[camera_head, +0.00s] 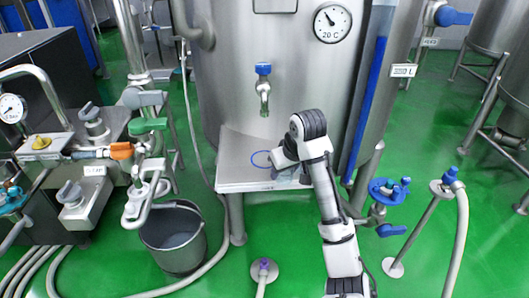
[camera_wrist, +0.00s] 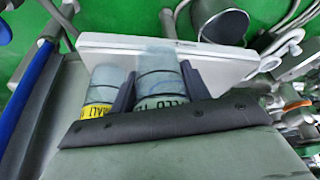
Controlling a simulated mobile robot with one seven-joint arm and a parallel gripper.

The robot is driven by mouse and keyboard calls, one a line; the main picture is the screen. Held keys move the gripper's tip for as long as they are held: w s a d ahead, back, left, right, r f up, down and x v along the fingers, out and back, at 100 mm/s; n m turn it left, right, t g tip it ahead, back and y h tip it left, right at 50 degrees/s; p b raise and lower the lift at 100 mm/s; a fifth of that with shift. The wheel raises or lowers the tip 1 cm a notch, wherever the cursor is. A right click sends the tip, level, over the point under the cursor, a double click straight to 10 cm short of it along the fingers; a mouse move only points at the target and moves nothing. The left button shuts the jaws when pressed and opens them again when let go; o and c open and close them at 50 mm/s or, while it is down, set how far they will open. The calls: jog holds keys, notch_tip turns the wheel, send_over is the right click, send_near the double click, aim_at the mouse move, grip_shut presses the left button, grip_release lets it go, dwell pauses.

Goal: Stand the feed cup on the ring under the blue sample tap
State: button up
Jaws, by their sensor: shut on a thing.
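The blue sample tap (camera_head: 263,88) sticks out of the steel tank above a steel shelf (camera_head: 230,178). A blue ring (camera_head: 256,153) is marked on the shelf below the tap, its right part close to my gripper. My gripper (camera_head: 284,163) is low over the shelf, right of the ring, mostly hidden by my own arm. In the wrist view, my gripper (camera_wrist: 157,87) is shut on a clear cup (camera_wrist: 158,62) with dark bands; its label is partly hidden and I cannot read it fully.
A grey bucket (camera_head: 172,238) stands on the green floor left of the shelf. Valves and pipes crowd the left. A blue-handled valve (camera_head: 388,190) and a hose post (camera_head: 441,188) stand at the right. The shelf's left part is bare.

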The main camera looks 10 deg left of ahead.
jog(key=w+a, duration=0.4)
jog(key=w, duration=0.1)
jog(key=w+a, duration=0.1)
jog(key=w, duration=0.1)
jog(key=shift+w+a+r, duration=0.1)
jog(key=shift+w+a, duration=0.1)
jog(key=shift+a, duration=0.2)
jog(key=shift+w+a+p, duration=0.45)
jog(key=shift+w+a, duration=0.35)
jog(key=shift+w, duration=0.2)
jog(key=shift+w+a+f, duration=0.15)
jog(key=shift+f, duration=0.7)
jog(key=o, duration=1)
jog(key=shift+f, duration=0.15)
jog(key=shift+o, duration=0.2)
